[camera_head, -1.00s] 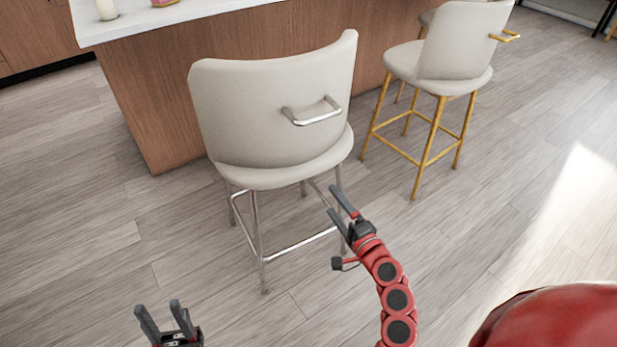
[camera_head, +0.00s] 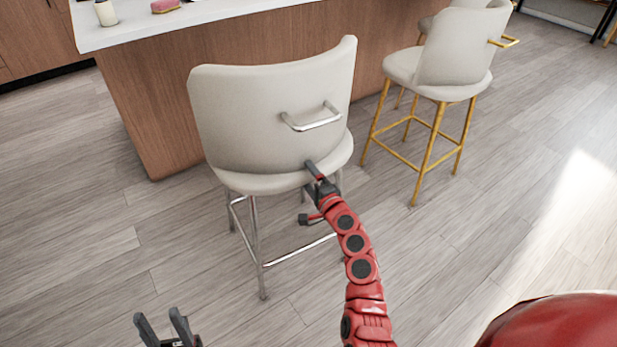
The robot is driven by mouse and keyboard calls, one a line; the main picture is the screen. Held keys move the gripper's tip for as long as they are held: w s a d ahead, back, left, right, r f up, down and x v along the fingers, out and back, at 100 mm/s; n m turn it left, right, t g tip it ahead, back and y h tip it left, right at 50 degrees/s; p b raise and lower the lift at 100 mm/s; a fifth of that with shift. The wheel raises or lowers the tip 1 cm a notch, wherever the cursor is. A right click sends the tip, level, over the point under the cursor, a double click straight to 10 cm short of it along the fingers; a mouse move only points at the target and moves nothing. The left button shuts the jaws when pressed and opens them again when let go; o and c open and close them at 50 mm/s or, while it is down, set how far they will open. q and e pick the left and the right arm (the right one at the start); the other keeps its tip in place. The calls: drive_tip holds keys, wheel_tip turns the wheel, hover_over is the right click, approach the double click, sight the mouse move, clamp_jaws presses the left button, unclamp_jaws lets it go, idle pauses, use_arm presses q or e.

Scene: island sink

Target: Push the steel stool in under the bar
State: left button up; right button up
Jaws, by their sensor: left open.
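The steel stool (camera_head: 265,115), with a cream back and seat, chrome legs and a chrome handle (camera_head: 312,117) on its back, stands upright in front of the bar (camera_head: 150,100), near its corner. My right gripper (camera_head: 311,177) is at the near right edge of the stool's seat. Its fingers are apart, one over the seat and the other lower, partly hidden; I cannot tell whether they touch it. My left gripper (camera_head: 162,325) is at the bottom left, open and empty, well short of the stool and low in the picture.
A second cream stool (camera_head: 460,50) with gold legs stands to the right, and part of another shows behind it. A white candle (camera_head: 106,12) and a pink sponge (camera_head: 165,6) are on the white countertop. The wooden floor is clear to the left.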

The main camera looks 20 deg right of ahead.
clamp_jaws()
drive_tip(key=shift+f, duration=0.2)
drive_tip(key=shift+s+f, duration=0.1)
drive_tip(key=shift+f, duration=0.05)
idle(0.5)
